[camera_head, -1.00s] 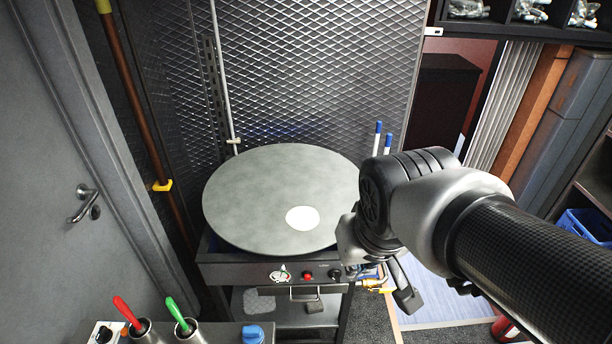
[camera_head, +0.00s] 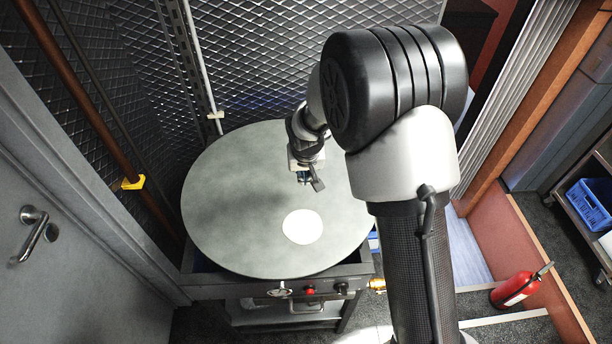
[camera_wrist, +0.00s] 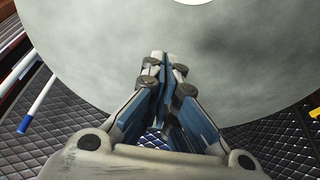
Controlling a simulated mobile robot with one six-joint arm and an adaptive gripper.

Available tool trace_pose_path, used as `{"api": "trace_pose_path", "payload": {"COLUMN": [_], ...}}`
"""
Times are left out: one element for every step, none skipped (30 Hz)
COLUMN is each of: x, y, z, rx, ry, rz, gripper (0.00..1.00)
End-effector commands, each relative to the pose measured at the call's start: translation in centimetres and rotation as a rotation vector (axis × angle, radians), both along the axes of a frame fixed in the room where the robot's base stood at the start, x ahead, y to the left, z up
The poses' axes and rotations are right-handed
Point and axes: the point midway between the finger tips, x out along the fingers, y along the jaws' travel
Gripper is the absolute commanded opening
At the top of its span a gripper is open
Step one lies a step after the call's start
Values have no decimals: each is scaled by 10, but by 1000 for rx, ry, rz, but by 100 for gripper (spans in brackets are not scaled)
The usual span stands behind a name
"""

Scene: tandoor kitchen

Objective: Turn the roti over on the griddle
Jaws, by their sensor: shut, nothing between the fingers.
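The roti (camera_head: 302,227) is a flat, pale white disc lying on the griddle, near its front right part. The griddle (camera_head: 225,180) is a large round grey plate on a dark burner stand. My gripper (camera_head: 312,184) is above the griddle, just behind the roti in the head view, apart from it. In the wrist view my gripper (camera_wrist: 164,57) has its blue-sided fingers together and empty. Only an edge of the roti (camera_wrist: 181,2) shows at the top of the wrist view, beyond the fingertips.
Metal mesh walls (camera_head: 260,60) stand close behind the griddle. Burner knobs (camera_head: 310,291) line the stand's front. In the wrist view, a blue-capped white rod (camera_wrist: 37,104) is at the left.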

Motion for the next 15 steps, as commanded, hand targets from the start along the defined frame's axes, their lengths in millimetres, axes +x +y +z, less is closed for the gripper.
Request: {"api": "trace_pose_path", "payload": {"x": [1,2,4,6,7,10,13,14,17,20,22,25,27,29,31], "y": [0,0,0,0,0,0,0,0,0,0,0,0,1,1,1], "z": [-6,-10,-16,-21,-27,-35,-42,-48,-57,-63,-69,-77,-83,-89,-96], "rx": [0,-1,-1,-1,-1,-1,-1,-1,-1,-1,-1,0,0,-1,-1], "ry": [1,2,3,3,4,3,3,4,5,4,4,3,3,3,3], "rz": [0,0,0,0,0,0,0,0,-1,0,0,0,0,0,0], "gripper": [0,0,0,0,0,0,0,0,0,0,0,0,0,0,0]}}
